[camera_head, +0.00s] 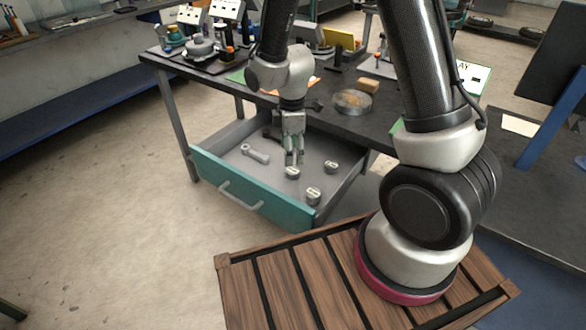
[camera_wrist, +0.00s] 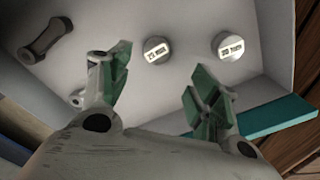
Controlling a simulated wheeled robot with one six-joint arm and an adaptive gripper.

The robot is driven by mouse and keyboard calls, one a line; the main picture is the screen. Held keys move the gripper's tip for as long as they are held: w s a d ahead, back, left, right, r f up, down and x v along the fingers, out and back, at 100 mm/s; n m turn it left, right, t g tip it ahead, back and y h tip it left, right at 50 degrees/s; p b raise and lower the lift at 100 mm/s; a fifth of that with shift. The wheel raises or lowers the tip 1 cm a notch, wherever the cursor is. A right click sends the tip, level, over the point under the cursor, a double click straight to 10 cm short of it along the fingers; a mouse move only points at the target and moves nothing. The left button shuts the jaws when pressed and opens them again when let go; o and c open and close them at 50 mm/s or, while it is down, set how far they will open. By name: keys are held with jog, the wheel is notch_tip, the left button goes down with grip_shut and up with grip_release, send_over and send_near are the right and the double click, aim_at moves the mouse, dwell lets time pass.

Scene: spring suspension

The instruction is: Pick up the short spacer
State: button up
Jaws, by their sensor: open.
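Three short round metal pieces with pale labelled tops lie in the open drawer in the head view: one (camera_head: 292,173) right under my gripper, one (camera_head: 331,167) to its right, and one (camera_head: 314,195) nearer the drawer front. My gripper (camera_head: 294,160) points down into the drawer, open and empty. In the wrist view, one labelled round piece (camera_wrist: 156,50) shows just beyond the gap between my green-padded fingers (camera_wrist: 162,84), and another (camera_wrist: 229,46) lies to the right. The labels are too small to read surely, so I cannot tell which is the short spacer.
A grey metal link (camera_head: 255,153) lies in the drawer's left part; it also shows in the wrist view (camera_wrist: 45,40). The teal drawer front (camera_head: 255,190) and side walls bound the space. The dark bench top (camera_head: 310,103) above holds a round dish (camera_head: 352,102) and tools.

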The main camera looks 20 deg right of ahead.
aim_at(293, 170)
jog(key=f, duration=0.7)
jog(key=shift+w+d+f, duration=0.2)
jog(key=shift+w+f, duration=0.1)
jog(key=shift+f, duration=0.1)
jog(key=shift+c, duration=0.4)
jog(key=c, duration=1.1)
